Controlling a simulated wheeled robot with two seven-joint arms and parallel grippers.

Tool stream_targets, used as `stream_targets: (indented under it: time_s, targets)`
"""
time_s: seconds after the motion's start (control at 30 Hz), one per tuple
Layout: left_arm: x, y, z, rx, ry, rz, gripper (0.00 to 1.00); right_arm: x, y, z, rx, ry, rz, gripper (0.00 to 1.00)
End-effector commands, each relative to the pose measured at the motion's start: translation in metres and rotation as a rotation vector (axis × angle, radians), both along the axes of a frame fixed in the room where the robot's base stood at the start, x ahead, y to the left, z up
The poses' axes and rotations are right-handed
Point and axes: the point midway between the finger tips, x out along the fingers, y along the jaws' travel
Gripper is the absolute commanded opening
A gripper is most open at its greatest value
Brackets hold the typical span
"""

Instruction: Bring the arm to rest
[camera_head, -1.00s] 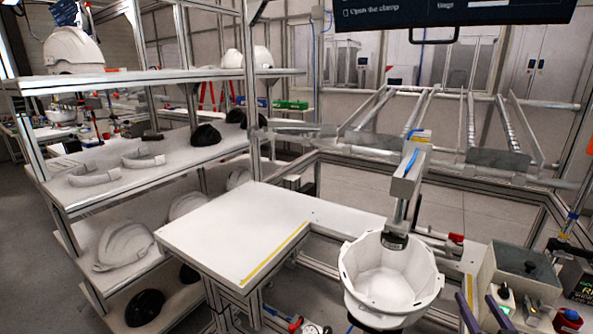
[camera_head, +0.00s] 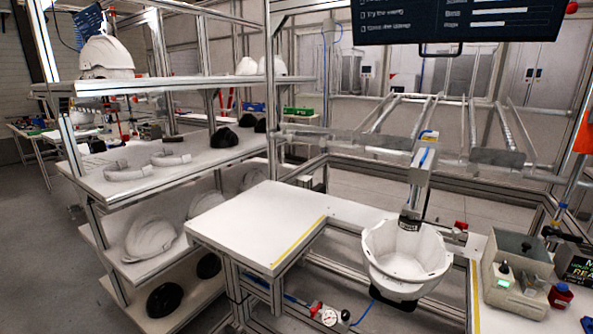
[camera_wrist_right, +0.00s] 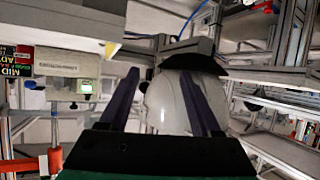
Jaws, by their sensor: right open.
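An open white helmet shell (camera_head: 405,255) sits hollow side up at the work station in the head view. A black piece shows beneath it, and a metal arm with a black end (camera_head: 412,200) reaches down to its back rim. My right gripper (camera_wrist_right: 158,72) shows in the right wrist view, its two dark purple fingers spread apart with nothing held between them. A white rounded shell (camera_wrist_right: 165,105) with a black part above it shows beyond the fingers; the distance is unclear. Neither gripper shows in the head view.
A white worktop (camera_head: 260,220) with a yellow strip lies left of the shell. Shelves (camera_head: 135,180) with helmet parts fill the left. A screen (camera_head: 460,22) hangs above.

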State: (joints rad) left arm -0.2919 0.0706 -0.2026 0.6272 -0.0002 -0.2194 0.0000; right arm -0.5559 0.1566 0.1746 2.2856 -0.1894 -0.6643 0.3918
Motion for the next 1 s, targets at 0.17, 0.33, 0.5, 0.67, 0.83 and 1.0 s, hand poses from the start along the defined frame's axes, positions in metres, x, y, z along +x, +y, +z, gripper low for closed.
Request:
stream_targets:
  time_s: [0.17,0.33,0.5,0.67,0.83,1.0]
  targets:
    - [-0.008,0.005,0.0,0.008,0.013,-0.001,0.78,-0.021,0.036,-0.037,0.032,0.23,0.054,0.64]
    - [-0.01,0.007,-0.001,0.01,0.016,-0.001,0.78,-0.053,0.077,-0.068,0.054,0.474,0.155,0.64]
    - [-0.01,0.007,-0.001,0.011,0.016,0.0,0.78,-0.097,0.12,-0.087,0.068,0.722,0.307,0.64]
    - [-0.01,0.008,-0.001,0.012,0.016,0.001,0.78,-0.115,0.139,-0.124,0.071,0.854,0.39,0.64]
    - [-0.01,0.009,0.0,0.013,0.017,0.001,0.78,-0.11,0.14,-0.188,0.074,0.881,0.39,0.64]
    - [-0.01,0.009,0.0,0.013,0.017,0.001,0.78,-0.122,0.14,-0.266,0.077,0.917,0.394,0.64]
